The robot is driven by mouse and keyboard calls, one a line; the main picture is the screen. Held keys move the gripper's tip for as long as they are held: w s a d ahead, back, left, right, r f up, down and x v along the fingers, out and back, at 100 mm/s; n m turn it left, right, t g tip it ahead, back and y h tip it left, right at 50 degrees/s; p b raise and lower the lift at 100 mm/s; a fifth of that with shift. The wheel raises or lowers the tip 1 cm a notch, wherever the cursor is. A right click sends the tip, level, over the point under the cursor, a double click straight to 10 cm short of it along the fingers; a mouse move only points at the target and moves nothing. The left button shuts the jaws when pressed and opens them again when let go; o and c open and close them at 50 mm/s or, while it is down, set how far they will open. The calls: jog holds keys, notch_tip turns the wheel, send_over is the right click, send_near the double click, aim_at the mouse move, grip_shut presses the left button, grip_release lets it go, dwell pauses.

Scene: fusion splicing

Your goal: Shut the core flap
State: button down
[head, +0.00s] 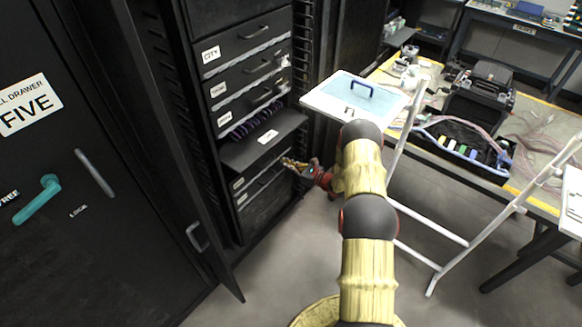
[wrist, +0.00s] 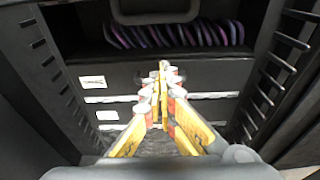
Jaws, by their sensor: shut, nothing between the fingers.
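The core flap (head: 255,150) is a dark panel folded down and open in the black rack, with a white label on it too small to read. Behind it, purple cables (head: 250,128) show in the open bay. They also show in a row in the wrist view (wrist: 180,35). My gripper (head: 287,162), with yellow and red fingers, is just below and right of the flap's front edge. Its fingertips (wrist: 163,70) are together and empty in the wrist view, pointing at the rack. I cannot tell whether they touch the flap.
Labelled drawers (head: 245,70) with handles are above the flap, and more dark fronts below. A black cabinet door (head: 100,190) stands left. A white stand with a pale blue-topped board (head: 355,97) is right of the rack, close to my arm. A cluttered workbench (head: 545,205) lies further right.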

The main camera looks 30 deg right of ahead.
jog(key=w+r, duration=0.1)
jog(key=w+a+r+b, duration=0.1)
jog(key=w+r, duration=0.1)
jog(key=w, duration=0.1)
jog(key=shift+w+a+b, duration=0.1)
jog(key=shift+a+b, duration=0.2)
jog(key=shift+b, duration=0.1)
jog(key=shift+d, duration=0.1)
